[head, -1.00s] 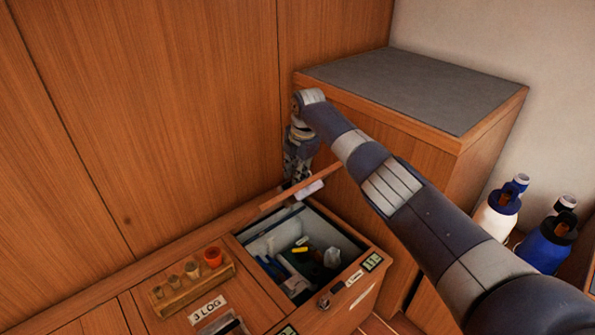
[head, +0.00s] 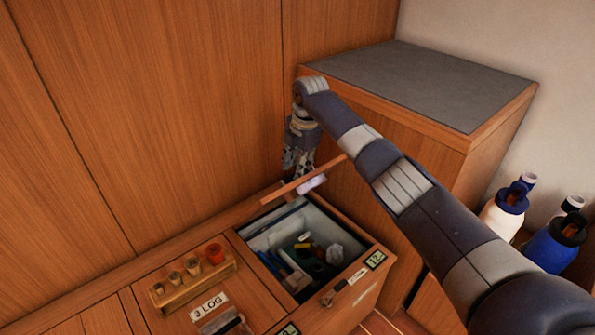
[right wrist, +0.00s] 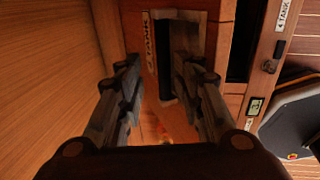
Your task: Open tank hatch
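The tank hatch is a wooden lid (head: 285,193), seen nearly edge-on and raised at a slant above an open compartment (head: 333,225) in the bench. A small pale piece (head: 313,184) shows under the lid's edge. My right gripper (head: 298,172) is at the lid's back side, its fingertips partly hidden by it. In the right wrist view, the right gripper (right wrist: 158,65) has its fingers spread, with the lid's face and a white TANK label (right wrist: 150,40) beyond them. A dark framed slot (right wrist: 168,60) lies by one finger. Contact with the lid is unclear. My left gripper is out of view.
The compartment holds several small items (head: 305,255). A latch or key (head: 327,298) sits on the bench's front rim. A wooden rack with small cups (head: 190,283) stands left. A tall grey-topped cabinet (head: 420,80) rises behind my arm. White and blue bottles (head: 503,212) stand right.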

